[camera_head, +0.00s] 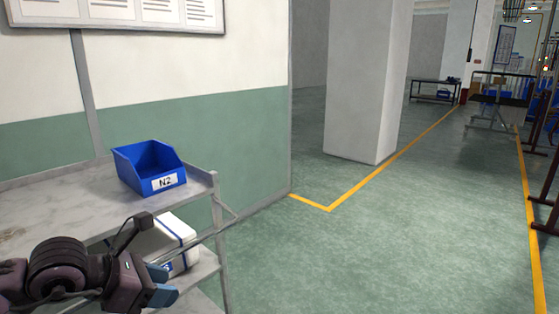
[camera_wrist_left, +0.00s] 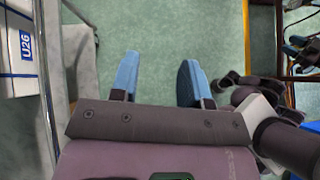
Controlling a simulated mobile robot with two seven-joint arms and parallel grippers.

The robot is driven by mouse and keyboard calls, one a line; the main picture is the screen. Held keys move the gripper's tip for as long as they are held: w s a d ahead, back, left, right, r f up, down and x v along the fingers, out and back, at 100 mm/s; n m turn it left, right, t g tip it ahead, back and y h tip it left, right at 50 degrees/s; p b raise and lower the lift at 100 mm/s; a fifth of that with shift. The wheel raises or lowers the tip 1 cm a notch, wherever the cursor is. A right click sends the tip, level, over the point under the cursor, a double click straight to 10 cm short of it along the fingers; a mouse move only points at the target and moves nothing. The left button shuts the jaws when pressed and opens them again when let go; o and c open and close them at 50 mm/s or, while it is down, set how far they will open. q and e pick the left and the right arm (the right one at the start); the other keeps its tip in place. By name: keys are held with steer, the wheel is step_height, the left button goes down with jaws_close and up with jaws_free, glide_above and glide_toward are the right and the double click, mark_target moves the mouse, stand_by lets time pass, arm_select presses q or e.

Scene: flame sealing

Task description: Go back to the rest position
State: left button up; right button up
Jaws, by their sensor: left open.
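My left gripper (camera_head: 168,284) reaches in from the lower left in the head view, in front of the grey shelf cart. In the left wrist view its two blue fingers (camera_wrist_left: 158,80) are apart, with only green floor between them. It is open and empty. My right gripper does not show clearly in the head view.
A blue bin marked N2 (camera_head: 150,168) stands on the top shelf of the grey cart (camera_head: 60,212). A white box with blue bands (camera_head: 172,242) is on the shelf below; a box marked U2G (camera_wrist_left: 18,50) shows in the wrist view.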

arm_select(q)
steer(key=s+d+r+n+t+h+p, duration=0.1)
steer(key=s+d+r+n+t+h, duration=0.1)
steer(key=d+r+n+h, duration=0.5)
steer(key=s+a+f+n+t+y+p, duration=0.15)
steer(key=a+f+n+t+y, duration=0.35)
steer(key=n, duration=0.8)
steer(key=a+f+n+t+y+p, duration=0.2)
steer(key=a+f+n+t+y, duration=0.45)
steer(key=n, duration=0.75)
steer(key=s+a+f+n+g+y+p, duration=0.1)
steer(key=s+f+n+g, duration=0.3)
steer(key=s+f, duration=0.5)
steer(key=s+f+n+g+y+p, duration=0.2)
steer(key=s+f+n+g, duration=0.3)
steer(key=s, duration=0.9)
step_height(320, 180, down, 4)
steer(key=shift+s+a+r+n, duration=0.2)
steer(key=shift+a+n, duration=0.15)
steer(key=shift+n, duration=0.65)
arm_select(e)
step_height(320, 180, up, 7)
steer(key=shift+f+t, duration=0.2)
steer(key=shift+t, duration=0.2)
